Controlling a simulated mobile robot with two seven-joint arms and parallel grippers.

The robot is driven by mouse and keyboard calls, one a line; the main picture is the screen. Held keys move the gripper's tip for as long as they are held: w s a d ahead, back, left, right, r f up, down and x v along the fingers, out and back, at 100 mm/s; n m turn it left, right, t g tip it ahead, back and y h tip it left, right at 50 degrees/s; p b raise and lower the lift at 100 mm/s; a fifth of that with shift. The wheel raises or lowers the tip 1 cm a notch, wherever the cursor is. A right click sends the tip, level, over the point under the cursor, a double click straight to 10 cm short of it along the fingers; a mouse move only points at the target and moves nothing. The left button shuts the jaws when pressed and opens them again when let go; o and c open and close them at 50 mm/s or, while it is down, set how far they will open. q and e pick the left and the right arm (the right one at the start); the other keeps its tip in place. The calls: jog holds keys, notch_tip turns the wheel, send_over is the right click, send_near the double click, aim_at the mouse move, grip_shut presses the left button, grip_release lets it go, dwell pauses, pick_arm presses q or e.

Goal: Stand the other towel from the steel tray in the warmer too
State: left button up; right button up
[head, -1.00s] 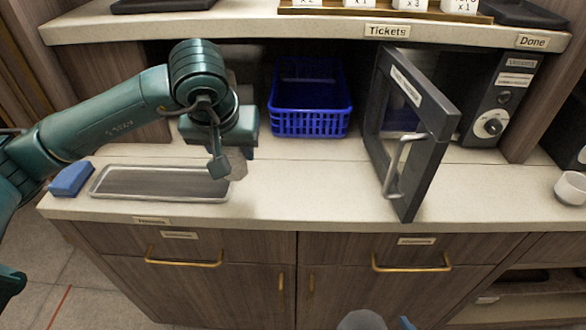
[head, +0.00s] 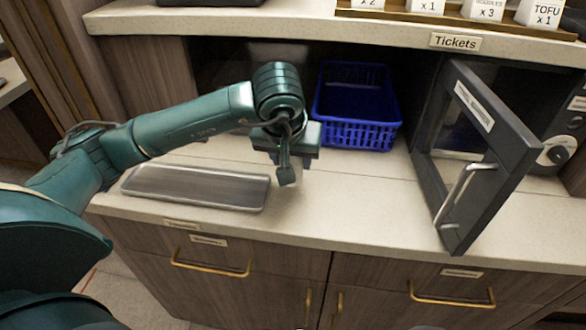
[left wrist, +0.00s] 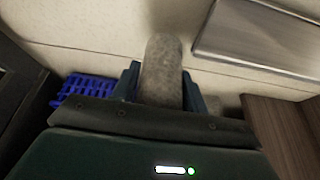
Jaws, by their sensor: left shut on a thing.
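My left gripper (head: 287,160) is shut on a grey rolled towel. In the left wrist view the towel (left wrist: 162,62) stands out lengthwise from between the fingers (left wrist: 162,92). The gripper is above the counter, just right of the steel tray (head: 195,187); the visible part of the tray is bare. The tray also shows in the left wrist view (left wrist: 262,38). The warmer, a dark box at the right, has its door (head: 478,150) swung open toward the front. Its inside is mostly hidden by the door. My right gripper is not in view.
A blue basket (head: 357,135) stands behind and right of my left gripper, left of the warmer. A shelf (head: 300,27) with a "Tickets" label overhangs the back of the counter. The counter (head: 345,205) between tray and warmer door is clear.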

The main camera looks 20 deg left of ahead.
pick_arm(q)
jog(key=shift+f, duration=1.65)
jog(key=shift+f, duration=0.25)
jog(key=o, duration=1)
jog(key=shift+r, duration=0.1)
